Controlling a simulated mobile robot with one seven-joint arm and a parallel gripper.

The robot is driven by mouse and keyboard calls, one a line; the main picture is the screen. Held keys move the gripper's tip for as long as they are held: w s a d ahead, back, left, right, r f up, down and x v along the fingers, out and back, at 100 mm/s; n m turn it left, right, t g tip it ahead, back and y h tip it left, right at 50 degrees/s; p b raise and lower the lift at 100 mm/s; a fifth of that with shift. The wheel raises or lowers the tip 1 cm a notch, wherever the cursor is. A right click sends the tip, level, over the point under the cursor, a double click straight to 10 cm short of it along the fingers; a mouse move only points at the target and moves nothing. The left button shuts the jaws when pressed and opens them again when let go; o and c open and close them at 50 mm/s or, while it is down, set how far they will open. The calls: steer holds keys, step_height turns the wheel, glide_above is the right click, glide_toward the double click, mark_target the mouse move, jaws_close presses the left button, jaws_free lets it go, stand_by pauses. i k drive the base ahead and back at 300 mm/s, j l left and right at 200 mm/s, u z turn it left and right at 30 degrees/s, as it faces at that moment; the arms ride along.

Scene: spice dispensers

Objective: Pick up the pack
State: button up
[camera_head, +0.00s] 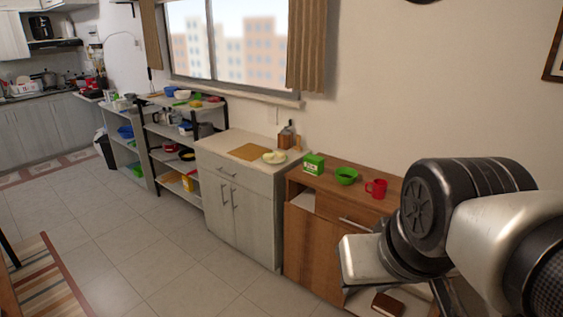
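A small green and white box (314,163), which looks like the pack, stands upright on the left end of the wooden cabinet top. My arm fills the right of the view. The pale block at its end looks like my gripper (364,259), in front of the wooden cabinet and apart from the box. Its fingers do not show clearly, so I cannot tell whether it is open or holds anything.
A green bowl (346,176) and a red mug (376,189) stand right of the box on the wooden cabinet (313,240). A pale cabinet (240,198) adjoins it on the left, with a plate (274,157) on top. The tiled floor (165,262) in front is clear.

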mark_target(313, 164)
steer(key=i+j, duration=0.2)
steer(key=j, duration=0.15)
steer(key=i+j+z, duration=0.15)
steer(key=i+j, duration=0.3)
steer(key=j, duration=0.2)
steer(key=i+z, duration=0.15)
steer(key=i, duration=0.3)
steer(key=i+j+z, duration=0.1)
steer(key=i, duration=0.35)
steer(key=i+j+z, duration=0.15)
steer(key=i, duration=0.35)
steer(key=i+l, duration=0.1)
steer(key=i, duration=0.45)
